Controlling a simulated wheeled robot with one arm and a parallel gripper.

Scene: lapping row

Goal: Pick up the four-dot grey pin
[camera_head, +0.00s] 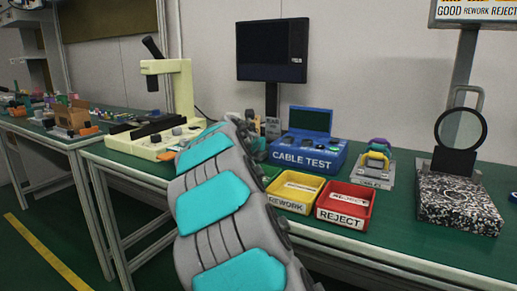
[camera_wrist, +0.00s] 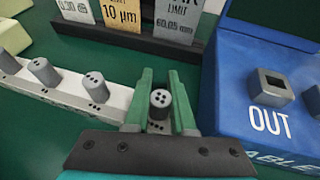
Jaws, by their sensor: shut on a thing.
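The four-dot grey pin (camera_wrist: 160,100) stands upright between the green fingers of my gripper (camera_wrist: 160,108) in the wrist view. Dots show on its top face. The fingers are shut on it from left and right. It is at the right end of a pale rack (camera_wrist: 70,98), with dots marked on the rack just below it. I cannot tell whether its foot is still in the rack. In the head view my arm hides the rack and pins.
A blue cable test box (camera_head: 305,156) stands close on the right; its OUT socket (camera_wrist: 271,87) shows in the wrist view. Upright gauge plates (camera_wrist: 122,14) stand behind. Yellow (camera_head: 293,192) and red (camera_head: 344,205) bins sit in front of the box. A microscope (camera_head: 165,90) stands left.

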